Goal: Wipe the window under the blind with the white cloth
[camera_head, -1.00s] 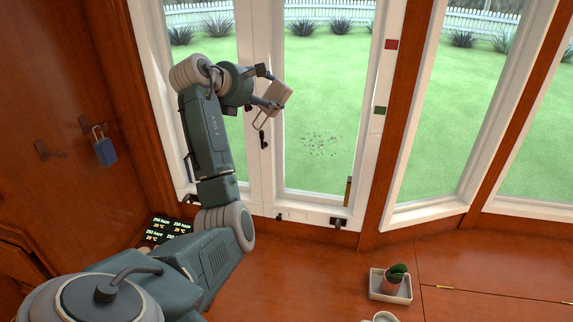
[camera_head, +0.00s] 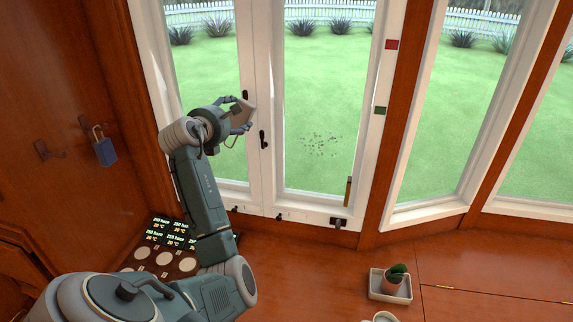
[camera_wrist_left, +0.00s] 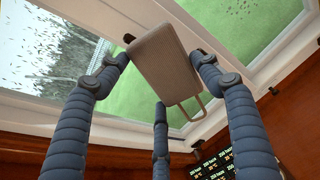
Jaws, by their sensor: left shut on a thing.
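In the left wrist view, the fingers (camera_wrist_left: 163,76) surround the cloth (camera_wrist_left: 168,62). The gripper is in front of the frame post between two panes. The window (camera_head: 325,100) has a patch of dark specks (camera_head: 321,144) low on its right pane, to the right of the gripper. The specks also show in the left wrist view (camera_wrist_left: 243,5). No blind is in view. My right gripper is not in view.
A black window handle (camera_head: 264,139) sits on the post just right of the gripper. A blue padlock (camera_head: 104,151) hangs on the left wall. A potted cactus (camera_head: 396,277) stands in a tray on the wooden surface. A dark panel with lit labels (camera_head: 165,232) lies below the arm.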

